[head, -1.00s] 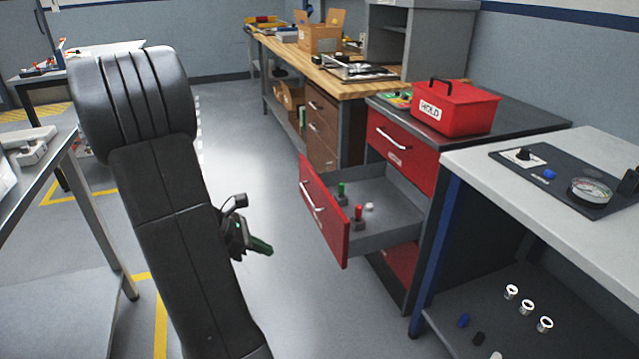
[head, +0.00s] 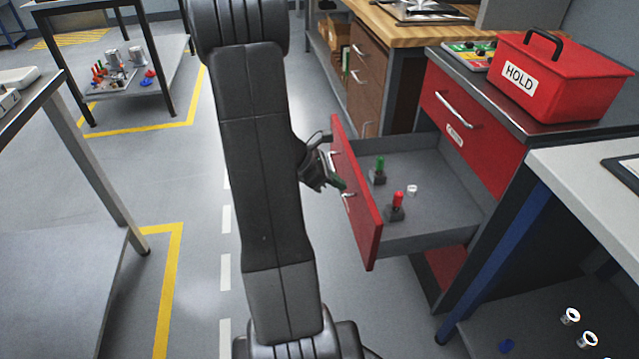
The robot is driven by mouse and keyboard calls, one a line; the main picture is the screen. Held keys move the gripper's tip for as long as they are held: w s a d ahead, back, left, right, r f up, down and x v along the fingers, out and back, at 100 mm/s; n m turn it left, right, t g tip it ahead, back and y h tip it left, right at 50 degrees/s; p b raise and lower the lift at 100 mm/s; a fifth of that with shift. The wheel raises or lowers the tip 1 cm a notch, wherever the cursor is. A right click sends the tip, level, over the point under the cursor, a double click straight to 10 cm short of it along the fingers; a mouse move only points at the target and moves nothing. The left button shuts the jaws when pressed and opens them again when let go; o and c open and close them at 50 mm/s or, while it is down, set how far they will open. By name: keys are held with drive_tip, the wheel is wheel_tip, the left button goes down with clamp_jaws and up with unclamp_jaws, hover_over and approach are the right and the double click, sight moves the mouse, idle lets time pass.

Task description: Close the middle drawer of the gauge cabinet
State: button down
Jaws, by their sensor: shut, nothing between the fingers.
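The gauge cabinet (head: 520,170) is red and dark grey, on the right of the head view. Its middle drawer (head: 352,215) is pulled well out, its red front facing left with a pale handle (head: 349,195) partly hidden by my gripper. Inside the grey drawer are a green-topped gauge (head: 379,168), a red-topped gauge (head: 397,203) and a small whitish ring (head: 412,189). My gripper (head: 340,183) is shut and empty, at the outer face of the drawer front near the handle. I cannot tell whether it touches.
The top drawer (head: 462,120) is closed. A red HOLD box (head: 560,80) stands on the cabinet top. A blue-legged bench (head: 505,240) is close on the right, and a grey table (head: 60,250) stands on the left. The floor (head: 190,190) between is clear.

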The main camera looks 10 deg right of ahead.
drive_tip(key=shift+d+r, duration=0.1)
drive_tip(key=shift+d, duration=1.15)
drive_tip(key=shift+d, duration=0.1)
drive_tip(key=w+d+p, duration=0.1)
drive_tip(key=d, duration=3)
drive_tip(key=shift+w+d+r, duration=0.1)
drive_tip(key=shift+d+r, duration=0.1)
